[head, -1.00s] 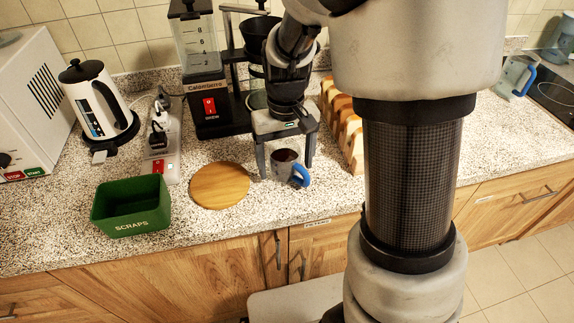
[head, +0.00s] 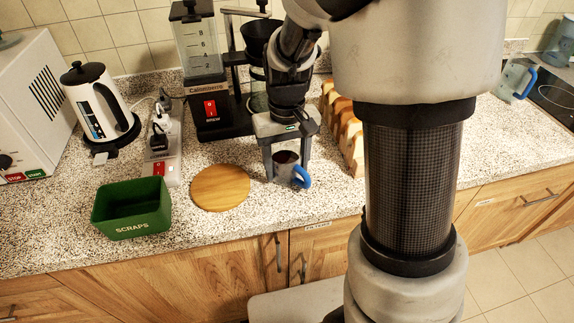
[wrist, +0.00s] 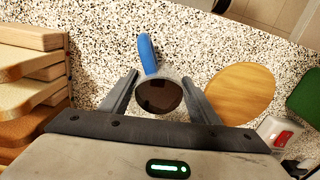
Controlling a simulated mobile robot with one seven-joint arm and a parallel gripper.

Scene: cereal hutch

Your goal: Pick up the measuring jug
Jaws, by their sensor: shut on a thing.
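A pale, see-through jug (head: 511,80) with a blue handle stands on the counter at the far right beside the hob, and looks like the measuring jug. It is well away from my gripper and partly behind my arm's side of the view. My gripper (head: 287,174) is shut on a small grey cup (head: 285,161) with a blue handle and dark contents. The cup is upright, low over the counter; I cannot tell if it still touches. In the wrist view, the cup (wrist: 160,96) sits between both fingers (wrist: 160,98), its handle pointing away.
A round wooden board (head: 220,188) lies left of the cup, with a green scraps bin (head: 131,210) beyond. A toast-like wooden rack (head: 345,125) is close on the right. A white kettle (head: 98,105) and power strip (head: 162,150) are farther left.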

